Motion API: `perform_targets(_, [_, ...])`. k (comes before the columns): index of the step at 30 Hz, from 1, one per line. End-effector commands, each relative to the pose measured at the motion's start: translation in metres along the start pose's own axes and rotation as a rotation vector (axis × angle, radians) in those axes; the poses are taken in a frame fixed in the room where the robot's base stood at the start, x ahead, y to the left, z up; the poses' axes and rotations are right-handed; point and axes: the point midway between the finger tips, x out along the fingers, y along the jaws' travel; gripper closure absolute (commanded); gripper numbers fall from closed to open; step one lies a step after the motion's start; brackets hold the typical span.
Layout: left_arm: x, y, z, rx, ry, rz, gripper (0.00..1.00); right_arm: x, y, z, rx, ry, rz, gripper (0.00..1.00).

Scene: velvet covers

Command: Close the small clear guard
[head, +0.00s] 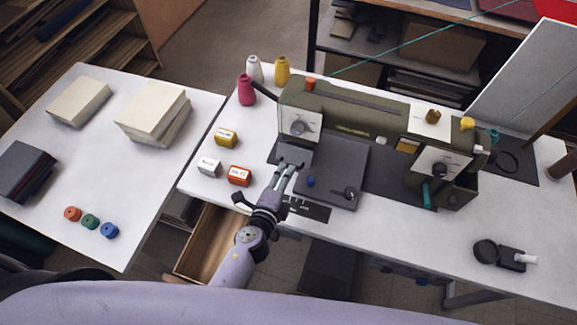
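An olive-green sewing machine (345,105) stands on the white table. My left gripper (291,164) is at the machine's left end, just below the face with a round dial (299,126). Its two fingertips are apart, with nothing clearly seen between them. They are over the dark plate area in front of the machine; whether they touch anything I cannot tell. The small clear guard cannot be picked out for certain; it may be hidden by the fingers or too transparent to see. My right gripper is not in view.
A dark square plate (335,172) with small knobs lies right of the gripper. An open wooden drawer (205,245) hangs below.

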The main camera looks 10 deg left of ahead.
Motion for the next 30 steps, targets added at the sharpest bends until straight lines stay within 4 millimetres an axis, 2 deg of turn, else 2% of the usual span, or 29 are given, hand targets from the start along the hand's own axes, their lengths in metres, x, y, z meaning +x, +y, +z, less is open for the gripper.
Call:
perform_targets(3, [0.020, 0.000, -0.001, -0.001, 0.001, -0.001, 0.72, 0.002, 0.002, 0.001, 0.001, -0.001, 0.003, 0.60])
perform_targets(6, [0.030, 0.000, 0.000, 0.000, 0.001, -0.001, 0.72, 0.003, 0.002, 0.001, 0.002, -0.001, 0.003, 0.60])
perform_targets(18, [0.038, 0.000, -0.001, -0.002, 0.001, 0.000, 0.72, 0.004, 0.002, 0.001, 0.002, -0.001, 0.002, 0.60])
perform_targets(30, [0.037, 0.000, 0.000, -0.001, 0.001, 0.000, 0.98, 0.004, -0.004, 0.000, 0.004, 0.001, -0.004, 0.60])
